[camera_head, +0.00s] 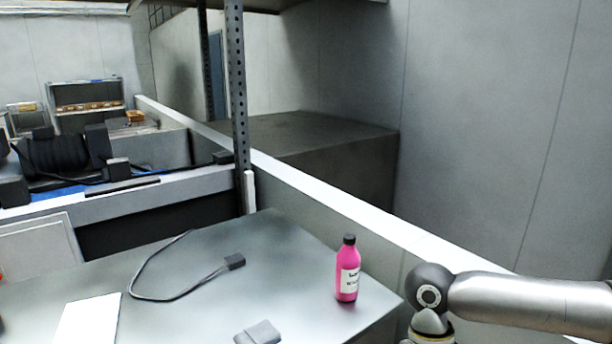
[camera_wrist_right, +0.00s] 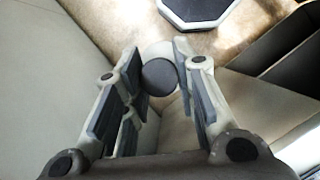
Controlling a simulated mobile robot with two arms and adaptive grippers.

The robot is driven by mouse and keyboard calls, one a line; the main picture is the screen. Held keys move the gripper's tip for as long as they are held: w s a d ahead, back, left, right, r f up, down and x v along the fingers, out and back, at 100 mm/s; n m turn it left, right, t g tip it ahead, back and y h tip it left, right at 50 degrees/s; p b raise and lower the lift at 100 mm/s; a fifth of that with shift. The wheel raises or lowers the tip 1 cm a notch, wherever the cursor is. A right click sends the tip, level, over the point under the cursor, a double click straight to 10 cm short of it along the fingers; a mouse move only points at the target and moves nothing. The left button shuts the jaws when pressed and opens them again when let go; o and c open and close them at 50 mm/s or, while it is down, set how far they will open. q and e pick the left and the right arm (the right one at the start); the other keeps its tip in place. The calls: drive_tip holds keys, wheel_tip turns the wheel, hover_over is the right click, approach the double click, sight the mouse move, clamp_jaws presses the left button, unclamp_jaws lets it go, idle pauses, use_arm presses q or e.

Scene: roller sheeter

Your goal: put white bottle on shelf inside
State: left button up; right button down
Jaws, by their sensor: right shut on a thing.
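A white bottle (camera_wrist_right: 159,48) with a dark round cap is between the fingers of my right gripper (camera_wrist_right: 157,62) in the right wrist view. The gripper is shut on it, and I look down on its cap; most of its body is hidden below. In the head view my right arm comes in from the right, but its fingers and the white bottle do not show. A wide dark grey shelf surface (camera_head: 310,128) lies behind a white ledge, below an upper board and beside a perforated metal post (camera_head: 238,100). My left gripper is not in view.
A pink bottle (camera_head: 347,270) with a black cap stands near the right edge of the grey table (camera_head: 230,295). A black cable (camera_head: 165,298), a white sheet (camera_head: 88,320) and a small grey object (camera_head: 258,333) lie there. The dark shelf surface looks empty.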

drive_tip(key=shift+s+d+m, duration=0.2)
drive_tip(key=shift+s+m, duration=0.05)
drive_tip(key=shift+m, duration=0.15)
drive_tip(key=shift+w, duration=0.1)
drive_tip(key=w+r, duration=0.3)
drive_tip(key=r, duration=0.1)
drive_tip(key=shift+s+f, duration=0.85)
drive_tip(key=shift+f, duration=0.25)
drive_tip(key=shift+s+f, duration=0.8)
drive_tip(key=shift+f, duration=0.25)
